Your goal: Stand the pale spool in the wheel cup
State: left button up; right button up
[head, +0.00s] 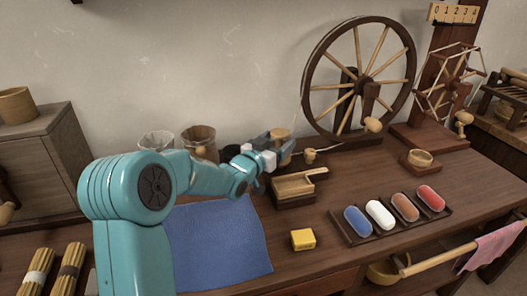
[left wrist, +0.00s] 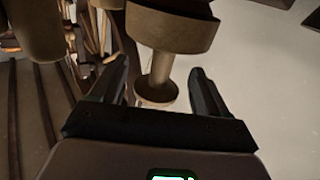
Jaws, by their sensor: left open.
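My left gripper (head: 280,147) is open at the back of the bench, left of the big spinning wheel (head: 358,80). In the left wrist view a spool-shaped wooden piece (left wrist: 163,75), with a wide drum, narrow neck and small round foot, is between and beyond the open fingertips (left wrist: 163,84). A gap shows on both sides of its neck. In the head view its tan upper part (head: 280,133) shows behind the gripper; the rest is hidden. A small wooden cup (head: 310,155) is just right of the gripper. A round cup (head: 420,157) sits on a dark base farther right; I cannot tell which is the wheel cup.
A wooden scoop-like box (head: 293,187) stands below the gripper. A yellow block (head: 303,240) and a dark tray (head: 393,232) with several coloured rounded pieces are nearer. Two baskets (head: 197,138) stand left of the gripper. A blue cloth (head: 215,245) covers the front left.

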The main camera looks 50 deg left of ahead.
pick_arm(q)
jog(key=v, duration=1)
jog(key=shift+s+p, duration=0.25)
jog(key=shift+p, duration=0.15)
jog(key=shift+d+f, duration=0.1)
jog(key=shift+d, duration=0.05)
